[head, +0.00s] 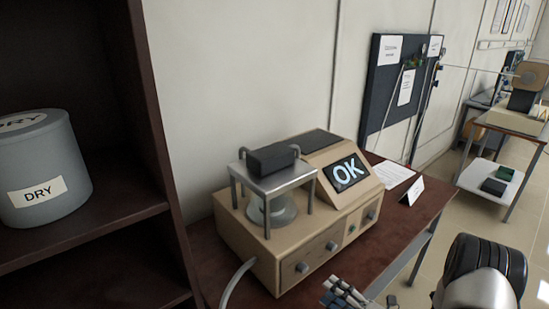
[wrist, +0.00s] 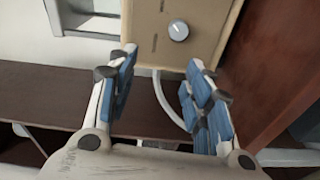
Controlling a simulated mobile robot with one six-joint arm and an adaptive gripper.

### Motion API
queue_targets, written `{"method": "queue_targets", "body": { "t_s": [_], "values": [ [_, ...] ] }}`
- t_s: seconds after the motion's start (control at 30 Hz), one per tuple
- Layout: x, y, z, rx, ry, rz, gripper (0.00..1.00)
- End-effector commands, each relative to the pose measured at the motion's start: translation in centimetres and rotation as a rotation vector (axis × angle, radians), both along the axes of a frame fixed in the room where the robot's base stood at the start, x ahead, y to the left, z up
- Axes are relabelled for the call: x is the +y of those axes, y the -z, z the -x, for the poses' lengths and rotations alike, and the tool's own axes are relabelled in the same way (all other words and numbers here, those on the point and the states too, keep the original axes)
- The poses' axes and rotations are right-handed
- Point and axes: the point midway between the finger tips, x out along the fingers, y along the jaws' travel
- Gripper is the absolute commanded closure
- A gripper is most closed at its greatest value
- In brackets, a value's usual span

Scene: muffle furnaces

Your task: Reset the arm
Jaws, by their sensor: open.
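My gripper (wrist: 158,95) is open and empty in the wrist view, with blue pads on both fingers. Beyond the fingertips is the front of a beige device (wrist: 200,18) with a grey knob (wrist: 178,30). In the head view part of my gripper (head: 340,292) shows at the bottom edge, in front of the device (head: 290,268). The device stands on a dark red-brown table (head: 405,220), and its screen (head: 348,172) reads OK. A dark block (head: 271,158) sits on a metal stand (head: 275,182) over a glass vessel (head: 270,211).
A dark shelf (head: 90,235) at the left holds a grey container (head: 45,165) labelled DRY. A dark board (head: 388,120) stands at the wall. Open floor (head: 420,275) lies right of the table.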

Motion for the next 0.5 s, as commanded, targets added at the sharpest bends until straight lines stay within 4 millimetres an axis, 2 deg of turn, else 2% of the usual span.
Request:
{"method": "queue_targets", "body": {
  "t_s": [0.03, 0.13, 0.2, 0.33, 0.5],
  "values": [
    [1.5, -2.2, 0.0, -0.060, -0.074, 0.073, 0.54],
    [4.9, -6.3, 1.3, -0.210, -0.258, 0.252, 0.54],
    [7.3, -8.8, 2.8, -0.330, -0.394, 0.385, 0.54],
    [10.9, -12.6, 6.6, -0.574, -0.643, 0.621, 0.54],
    [13.7, -15.7, 12.4, -0.928, -0.966, 0.912, 0.54]
  ]
}}
